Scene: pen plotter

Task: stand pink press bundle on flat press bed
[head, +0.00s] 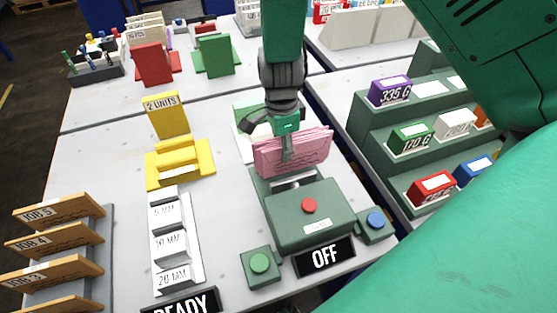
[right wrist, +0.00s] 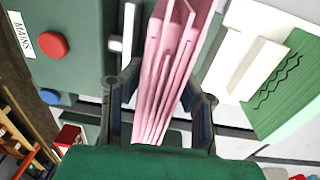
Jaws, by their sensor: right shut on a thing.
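The pink press bundle (head: 308,147) is a stack of pink sheets, roughly upright, at the back of the dark green press. My right gripper (head: 287,150) comes down from above and is shut on it. In the right wrist view the bundle (right wrist: 168,75) stands between the two fingers. The flat press bed (head: 262,184) shows partly, just below the bundle and behind the press housing (head: 290,222). The bundle hides part of the bed, and I cannot tell whether they touch. My left gripper is not in view.
The press has a red button (head: 309,205), an OFF sign (head: 324,256), and green (head: 260,263) and blue (head: 376,219) buttons beside it. A green and white holder (head: 243,147) stands behind. A yellow stand (head: 180,165) and a white millimetre block (head: 172,245) are left. Stepped shelves (head: 375,135) are right.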

